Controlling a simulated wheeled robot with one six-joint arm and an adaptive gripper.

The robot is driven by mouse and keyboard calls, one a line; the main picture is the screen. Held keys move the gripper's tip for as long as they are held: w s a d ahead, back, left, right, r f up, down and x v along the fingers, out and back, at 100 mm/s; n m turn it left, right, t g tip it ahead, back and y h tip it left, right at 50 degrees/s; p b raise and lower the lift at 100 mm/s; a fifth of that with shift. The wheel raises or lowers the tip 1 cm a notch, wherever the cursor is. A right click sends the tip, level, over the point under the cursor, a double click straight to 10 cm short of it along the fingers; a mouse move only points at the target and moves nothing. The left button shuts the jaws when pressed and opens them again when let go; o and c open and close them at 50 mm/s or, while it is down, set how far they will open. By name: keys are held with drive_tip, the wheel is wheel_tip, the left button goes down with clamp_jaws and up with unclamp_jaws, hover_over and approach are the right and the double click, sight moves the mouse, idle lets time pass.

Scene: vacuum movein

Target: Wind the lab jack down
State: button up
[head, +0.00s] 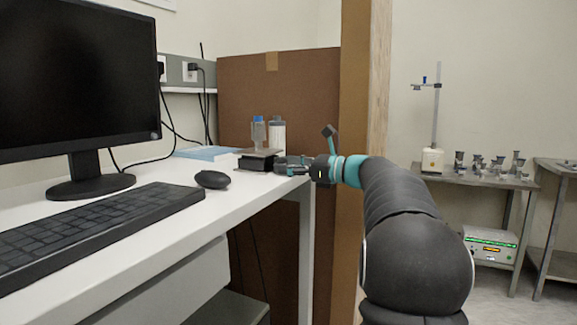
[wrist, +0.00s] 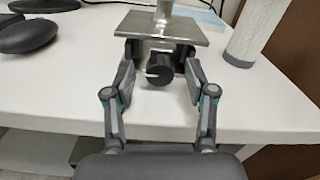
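The lab jack stands on the white desk near its right end, with its dark top plate (head: 257,154) showing in the head view. In the wrist view its metal top plate (wrist: 118,27) is at the upper middle, and its dark round knob (wrist: 159,70) faces me below the plate. A clear bottle with a blue cap (head: 259,131) appears to stand on the plate; only its lower part shows in the wrist view. My gripper (wrist: 159,60) is open, one finger on each side of the knob, with gaps visible. In the head view my gripper (head: 285,165) reaches the jack from the right.
A white bottle (head: 278,136) stands just behind the jack; its dark base shows at right in the wrist view. A mouse (head: 211,179), keyboard (head: 95,225) and monitor (head: 75,75) occupy the desk's left. A brown panel (head: 285,100) rises behind the desk end.

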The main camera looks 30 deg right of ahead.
drive_tip(key=v, duration=1.2)
drive_tip(key=shift+s+d, duration=0.1)
drive_tip(key=shift+d, duration=0.05)
drive_tip(key=x, duration=1.2)
drive_tip(key=shift+r+b, duration=0.15)
drive_tip(key=shift+b, duration=0.2)
clamp_jaws()
